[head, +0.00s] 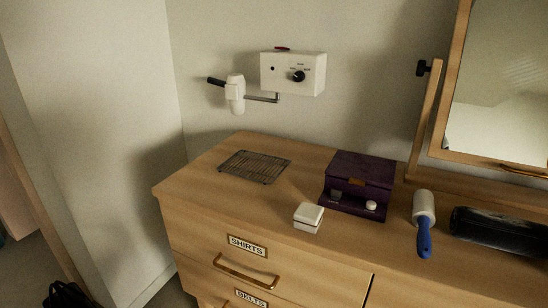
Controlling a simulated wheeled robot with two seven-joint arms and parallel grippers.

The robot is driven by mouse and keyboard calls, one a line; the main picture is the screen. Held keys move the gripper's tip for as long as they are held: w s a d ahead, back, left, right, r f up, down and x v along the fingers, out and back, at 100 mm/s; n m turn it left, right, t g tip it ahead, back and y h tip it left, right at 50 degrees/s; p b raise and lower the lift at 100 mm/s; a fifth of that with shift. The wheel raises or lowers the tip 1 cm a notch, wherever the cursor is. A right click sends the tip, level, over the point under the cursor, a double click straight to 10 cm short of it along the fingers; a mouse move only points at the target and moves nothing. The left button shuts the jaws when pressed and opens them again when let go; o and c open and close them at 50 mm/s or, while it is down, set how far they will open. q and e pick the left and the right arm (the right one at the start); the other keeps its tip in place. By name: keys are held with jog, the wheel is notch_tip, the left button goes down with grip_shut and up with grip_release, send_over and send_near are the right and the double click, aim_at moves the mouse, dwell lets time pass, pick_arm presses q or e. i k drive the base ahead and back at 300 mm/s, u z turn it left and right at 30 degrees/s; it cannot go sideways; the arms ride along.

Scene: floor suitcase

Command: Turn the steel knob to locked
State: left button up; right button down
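No steel knob can be made out for certain. A white box (292,73) is mounted on the wall above the dresser and carries a dark round knob (298,76) with small marks around it. The marks are too small to read, so its setting cannot be told. Another dark knob (422,68) sits at the side of the mirror's wooden post. Neither of my grippers is in view.
A white handheld device (235,93) hangs left of the wall box. On the dresser (260,208) are a wire rack (254,167), a small white box (308,217), a purple case (362,170), a blue-handled lint roller (424,226) and a black case (500,231). A mirror (500,90) stands at right.

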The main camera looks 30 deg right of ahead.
aim_at(336, 194)
jog(key=u, duration=0.85)
jog(key=k, duration=1.05)
jog(key=z, duration=1.7)
jog(key=i, duration=0.5)
jog(key=u, duration=0.3)
jog(key=k, duration=0.1)
jog(key=z, duration=1.15)
